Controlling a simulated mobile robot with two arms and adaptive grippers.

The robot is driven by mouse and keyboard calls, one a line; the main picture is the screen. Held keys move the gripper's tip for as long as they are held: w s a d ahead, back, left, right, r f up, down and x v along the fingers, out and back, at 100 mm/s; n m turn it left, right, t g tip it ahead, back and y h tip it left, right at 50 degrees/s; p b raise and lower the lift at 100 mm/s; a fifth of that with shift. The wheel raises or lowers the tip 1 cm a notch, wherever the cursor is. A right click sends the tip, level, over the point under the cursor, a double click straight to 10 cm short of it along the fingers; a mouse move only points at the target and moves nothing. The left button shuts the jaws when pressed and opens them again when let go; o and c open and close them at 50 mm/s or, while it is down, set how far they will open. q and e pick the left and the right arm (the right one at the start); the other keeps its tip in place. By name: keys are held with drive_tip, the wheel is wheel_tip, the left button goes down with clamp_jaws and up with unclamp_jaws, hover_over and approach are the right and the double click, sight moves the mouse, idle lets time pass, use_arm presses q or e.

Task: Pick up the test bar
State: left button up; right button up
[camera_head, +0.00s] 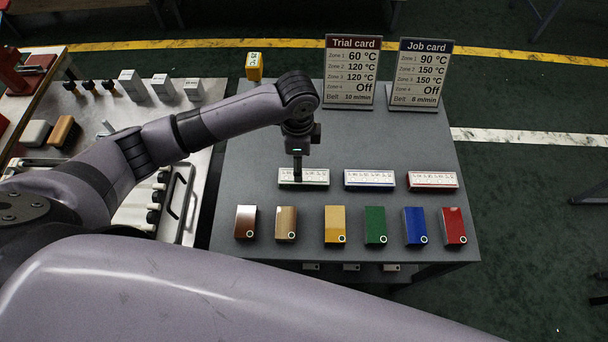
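Three white bars with markings on top lie in a row on the grey table (400,130): one with a green edge (316,178), one with a blue edge (369,179) and one with a red edge (432,181). I cannot tell from the picture which is the test bar. My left gripper (297,177) points down at the green-edged bar, its fingers overlapping the bar's middle. Whether it touches or grips the bar is unclear, as the fingers show as one narrow dark shape. My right gripper is not in view.
Several coloured blocks (375,225) stand in a row along the table's front. A trial card (351,72) and a job card (419,75) stand at the back, left of them a yellow block (254,67). A bench with knobs and a handle (180,200) adjoins at left.

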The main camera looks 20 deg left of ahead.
sight(304, 178)
use_arm(q)
wheel_tip(304, 178, down, 3)
drive_tip(key=shift+r, duration=0.2)
drive_tip(key=shift+f, duration=0.25)
drive_tip(key=f, duration=0.1)
drive_tip(key=f+p, duration=0.1)
drive_tip(key=f, duration=0.1)
drive_tip(key=shift+a+f, duration=0.25)
drive_tip(key=shift+f, duration=0.55)
drive_tip(key=c, duration=1.3)
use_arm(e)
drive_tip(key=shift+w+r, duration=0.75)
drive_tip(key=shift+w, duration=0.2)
use_arm(q)
drive_tip(key=shift+r, duration=0.1)
